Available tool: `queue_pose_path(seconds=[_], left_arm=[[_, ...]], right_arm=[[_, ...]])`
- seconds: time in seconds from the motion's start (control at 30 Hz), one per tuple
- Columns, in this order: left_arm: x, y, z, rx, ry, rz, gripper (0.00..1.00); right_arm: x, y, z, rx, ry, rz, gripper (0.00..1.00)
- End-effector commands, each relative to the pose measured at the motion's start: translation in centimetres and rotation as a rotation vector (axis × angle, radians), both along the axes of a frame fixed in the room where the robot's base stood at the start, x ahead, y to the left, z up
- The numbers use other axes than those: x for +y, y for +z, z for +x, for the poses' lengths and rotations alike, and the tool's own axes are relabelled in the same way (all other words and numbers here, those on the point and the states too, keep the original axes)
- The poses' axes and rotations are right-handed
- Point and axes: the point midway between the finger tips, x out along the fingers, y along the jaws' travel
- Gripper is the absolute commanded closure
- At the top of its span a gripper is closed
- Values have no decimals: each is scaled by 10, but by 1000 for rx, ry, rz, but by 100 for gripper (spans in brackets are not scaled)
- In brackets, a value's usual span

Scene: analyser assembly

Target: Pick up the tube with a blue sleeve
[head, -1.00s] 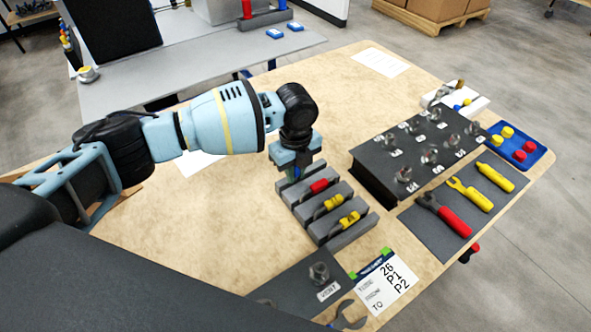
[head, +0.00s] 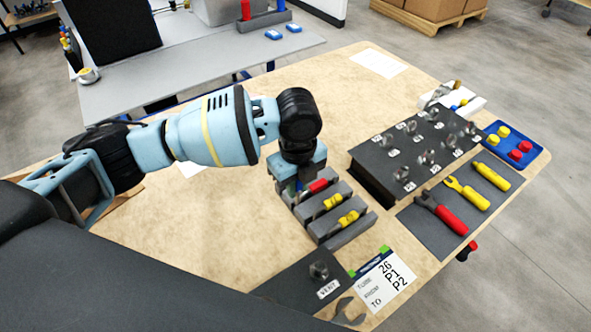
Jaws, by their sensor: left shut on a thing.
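My left gripper (head: 298,184) points down at the far left end of a grey slotted rack (head: 352,232). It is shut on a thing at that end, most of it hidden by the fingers. A small bluish patch shows there, but I cannot make out a blue sleeve clearly. A tube with a red sleeve (head: 318,185) lies in the rack just right of the fingers. Two tubes with yellow sleeves, one in the middle (head: 333,201) and one nearer (head: 348,217), lie in the rack beyond it. My right gripper is out of view.
A dark block with metal fittings (head: 377,181) stands right of the rack. A tool mat (head: 418,226) and a blue tray (head: 533,160) lie further right. A vent plate (head: 290,287) and a label card (head: 383,277) are nearer.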

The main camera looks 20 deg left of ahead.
Motion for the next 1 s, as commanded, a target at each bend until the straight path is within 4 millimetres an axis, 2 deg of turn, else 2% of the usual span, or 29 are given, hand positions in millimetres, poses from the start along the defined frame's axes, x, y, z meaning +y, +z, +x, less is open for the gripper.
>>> queue_pose_path(seconds=[0.3, 0.5, 0.73, 1.0], left_arm=[[-21, 6, -52, -2, -3, -1, 100], [-29, 8, -73, -1, -2, -1, 100], [-33, 8, -82, -1, 0, 0, 100], [-32, 12, -80, -2, 10, 1, 100]], right_arm=[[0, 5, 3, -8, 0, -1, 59], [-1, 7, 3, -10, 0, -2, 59], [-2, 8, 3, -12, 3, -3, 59], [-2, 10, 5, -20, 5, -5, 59]])
